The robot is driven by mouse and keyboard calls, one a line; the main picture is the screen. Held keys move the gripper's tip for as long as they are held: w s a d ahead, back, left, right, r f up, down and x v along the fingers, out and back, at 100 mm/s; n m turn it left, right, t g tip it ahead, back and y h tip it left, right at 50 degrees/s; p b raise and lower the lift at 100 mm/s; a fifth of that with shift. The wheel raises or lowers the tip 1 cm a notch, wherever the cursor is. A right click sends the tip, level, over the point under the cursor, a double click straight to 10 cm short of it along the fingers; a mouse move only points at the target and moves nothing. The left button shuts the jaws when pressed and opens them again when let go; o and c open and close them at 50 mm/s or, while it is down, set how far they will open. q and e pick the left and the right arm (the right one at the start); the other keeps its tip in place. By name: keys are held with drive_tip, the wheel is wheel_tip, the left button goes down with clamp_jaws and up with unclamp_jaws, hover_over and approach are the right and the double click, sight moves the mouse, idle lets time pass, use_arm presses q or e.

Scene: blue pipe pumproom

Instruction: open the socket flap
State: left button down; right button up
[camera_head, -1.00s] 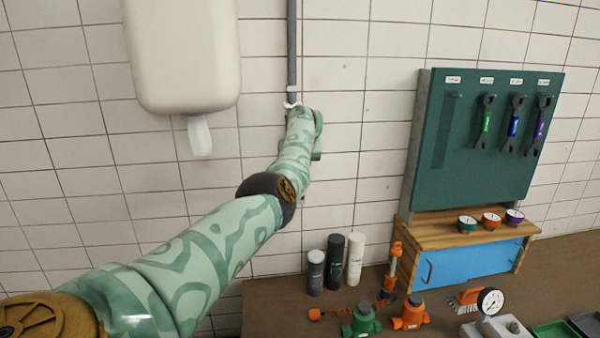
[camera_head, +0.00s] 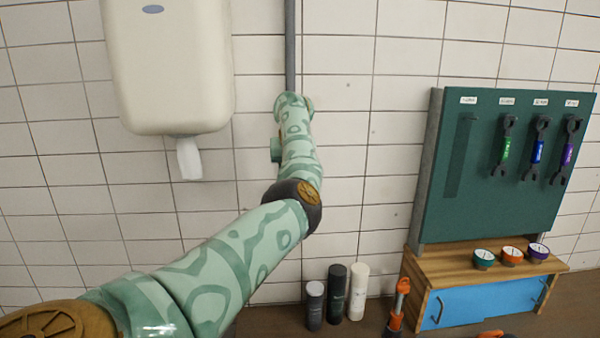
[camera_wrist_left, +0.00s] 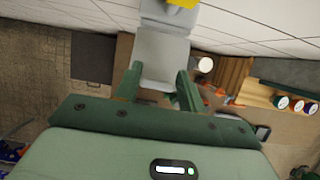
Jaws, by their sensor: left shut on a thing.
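In the left wrist view my left gripper (camera_wrist_left: 156,82) is shut on a pale grey flap (camera_wrist_left: 160,50), which shows between and beyond its two green fingers. Above it in that view is a grey socket body (camera_wrist_left: 168,13) with a small yellow part (camera_wrist_left: 183,3) at the picture's top edge. In the head view my green patterned left arm reaches up to the tiled wall below a grey conduit (camera_head: 290,45). There the arm hides the gripper, the flap and the socket. My right gripper is in neither view.
A cream dispenser (camera_head: 165,70) hangs on the wall left of my arm. Several bottles (camera_head: 336,290) stand below on the brown bench. A green tool board (camera_head: 470,170) with wrenches stands right, above a wooden shelf with gauges (camera_head: 484,259). The wall between arm and board is bare.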

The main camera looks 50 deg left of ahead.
use_arm(q)
drive_tip(key=shift+a+r, duration=0.2)
idle(0.4)
